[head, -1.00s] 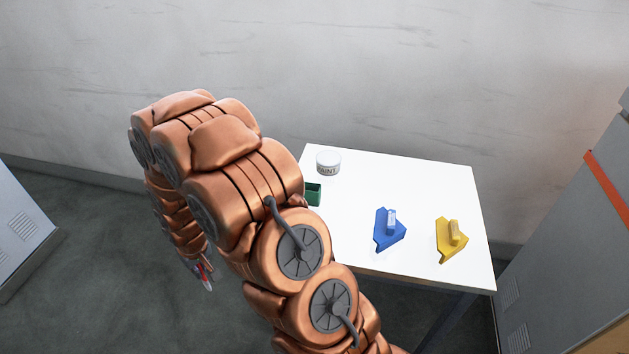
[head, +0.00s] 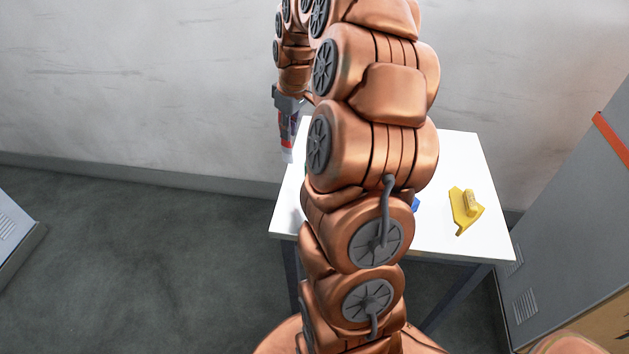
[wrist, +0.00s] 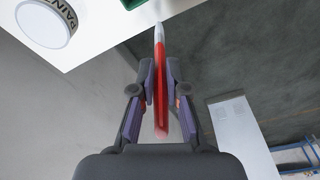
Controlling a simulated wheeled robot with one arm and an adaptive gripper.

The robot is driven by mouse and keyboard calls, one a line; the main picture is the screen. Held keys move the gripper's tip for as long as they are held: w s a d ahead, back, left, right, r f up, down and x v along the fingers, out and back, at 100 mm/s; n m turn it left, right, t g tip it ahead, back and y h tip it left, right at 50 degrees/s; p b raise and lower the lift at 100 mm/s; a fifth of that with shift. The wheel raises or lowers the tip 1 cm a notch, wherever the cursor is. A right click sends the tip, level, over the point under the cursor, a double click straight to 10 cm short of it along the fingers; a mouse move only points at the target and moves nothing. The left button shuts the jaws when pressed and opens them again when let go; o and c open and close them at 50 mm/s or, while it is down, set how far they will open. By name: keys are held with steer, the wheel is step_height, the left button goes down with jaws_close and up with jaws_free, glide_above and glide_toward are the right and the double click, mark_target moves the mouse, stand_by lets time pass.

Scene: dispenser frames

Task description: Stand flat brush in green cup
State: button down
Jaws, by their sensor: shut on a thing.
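My gripper (wrist: 160,75) is shut on a slim red thing with a pale grey tip, which I take to be the flat brush (wrist: 160,50). In the wrist view its pale end points away from my gripper, close beside the green cup (wrist: 133,3). Only a corner of the cup shows at the top edge. In the head view my gripper (head: 287,122) is at the left end of the table, partly behind my arm, and the brush's lower end points down.
A white paint tub (wrist: 46,22) stands on the white table (wrist: 95,35). A yellow holder (head: 462,218) with a yellow block is at the table's right. A blue holder (head: 415,204) is mostly hidden by my arm. Grey cabinets flank the floor.

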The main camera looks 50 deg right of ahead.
steer(key=s+d+r, duration=0.4)
steer(key=s+d, duration=0.1)
steer(key=s, duration=0.1)
step_height(320, 180, down, 10)
steer(key=p, duration=0.2)
steer(key=shift+w+r, duration=0.15)
steer(key=shift+r, duration=0.05)
steer(key=shift+f, duration=0.1)
steer(key=c, duration=1.2)
jaws_free()
